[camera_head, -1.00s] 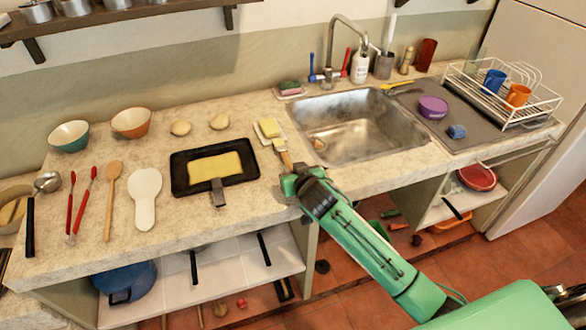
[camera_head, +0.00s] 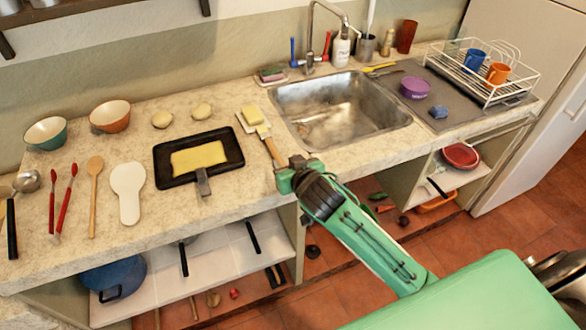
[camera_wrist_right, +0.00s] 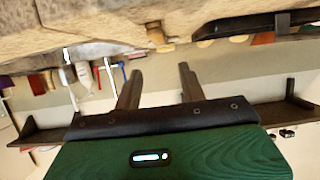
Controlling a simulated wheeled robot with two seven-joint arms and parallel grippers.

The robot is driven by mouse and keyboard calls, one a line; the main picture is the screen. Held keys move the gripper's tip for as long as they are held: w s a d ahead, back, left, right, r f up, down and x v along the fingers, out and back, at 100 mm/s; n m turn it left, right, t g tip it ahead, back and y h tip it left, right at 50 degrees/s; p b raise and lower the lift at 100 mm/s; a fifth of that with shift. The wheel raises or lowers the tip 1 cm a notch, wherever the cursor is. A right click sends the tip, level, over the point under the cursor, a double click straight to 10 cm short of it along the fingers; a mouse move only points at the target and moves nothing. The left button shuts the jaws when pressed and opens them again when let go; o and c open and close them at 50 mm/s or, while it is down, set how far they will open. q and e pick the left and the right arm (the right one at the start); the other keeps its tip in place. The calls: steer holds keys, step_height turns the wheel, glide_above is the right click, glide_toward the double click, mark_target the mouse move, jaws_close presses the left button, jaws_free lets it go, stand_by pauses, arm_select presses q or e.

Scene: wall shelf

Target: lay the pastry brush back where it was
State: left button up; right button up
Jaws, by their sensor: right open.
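The pastry brush (camera_head: 271,148) lies on the counter right of the black tray, its pale bristle end by the butter dish (camera_head: 243,121) and its wooden handle pointing at the front edge. My right gripper (camera_head: 284,172) is at the counter's front edge, just beyond the handle end. In the right wrist view its two fingers (camera_wrist_right: 160,88) are spread with nothing between them. A small brown piece (camera_wrist_right: 155,34) ahead of them looks like the handle end. My left gripper is not in view.
The black tray (camera_head: 225,168) with a yellow slab is left of the brush, and the sink (camera_head: 340,105) is right of it. A white spoon rest (camera_head: 128,185), wooden spoon (camera_head: 93,195) and red tongs (camera_head: 65,205) lie farther left. Open shelves are below.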

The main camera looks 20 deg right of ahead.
steer(key=v, duration=0.2)
steer(key=shift+s+r, duration=0.1)
steer(key=shift+s, duration=0.15)
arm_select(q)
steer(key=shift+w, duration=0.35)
arm_select(e)
steer(key=shift+s+r, duration=0.25)
steer(key=shift+s, duration=0.3)
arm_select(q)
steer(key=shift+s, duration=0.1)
